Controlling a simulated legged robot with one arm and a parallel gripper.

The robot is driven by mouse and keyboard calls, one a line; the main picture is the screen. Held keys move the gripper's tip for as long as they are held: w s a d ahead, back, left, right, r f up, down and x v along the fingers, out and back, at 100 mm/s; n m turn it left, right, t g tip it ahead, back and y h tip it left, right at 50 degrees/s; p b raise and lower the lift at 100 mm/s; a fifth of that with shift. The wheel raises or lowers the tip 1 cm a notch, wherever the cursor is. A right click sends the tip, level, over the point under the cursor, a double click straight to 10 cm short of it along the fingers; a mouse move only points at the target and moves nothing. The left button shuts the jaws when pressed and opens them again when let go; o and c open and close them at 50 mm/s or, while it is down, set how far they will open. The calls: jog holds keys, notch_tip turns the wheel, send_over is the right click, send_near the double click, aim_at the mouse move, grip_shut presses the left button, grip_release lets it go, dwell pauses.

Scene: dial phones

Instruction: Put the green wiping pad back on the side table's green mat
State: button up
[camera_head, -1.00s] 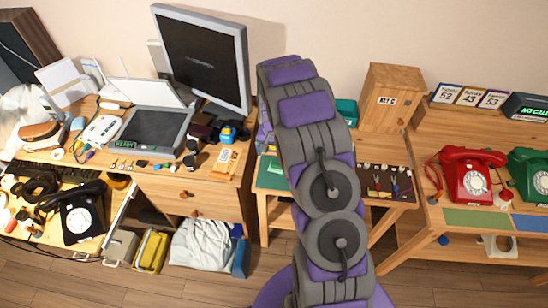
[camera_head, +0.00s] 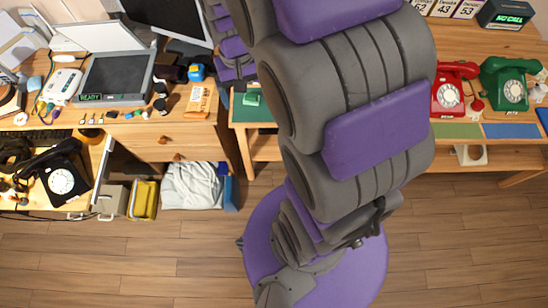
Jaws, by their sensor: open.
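The side table's dark green mat (camera_head: 243,114) shows at the left of my large arm links. A small brighter green block (camera_head: 252,98), which looks like the wiping pad, appears to lie on the mat. It is small in view, and I cannot tell its exact contact. My gripper (camera_head: 238,84) is at the end of the purple and grey arm part above the table's back left. It is open, close to the upper left of the green block and apart from it.
The desk at left holds a monitor (camera_head: 165,18), a flatbed device (camera_head: 115,78) and small items.

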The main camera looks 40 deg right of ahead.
jog(key=s+a+r+n, duration=0.1)
jog(key=s+a+r, duration=0.1)
jog(key=s, duration=0.8)
jog(key=s+a+r+n, duration=0.2)
jog(key=s, duration=0.8)
jog(key=shift+a+g, duration=0.3)
jog(key=shift+g, duration=0.1)
jog(key=shift+a, duration=0.1)
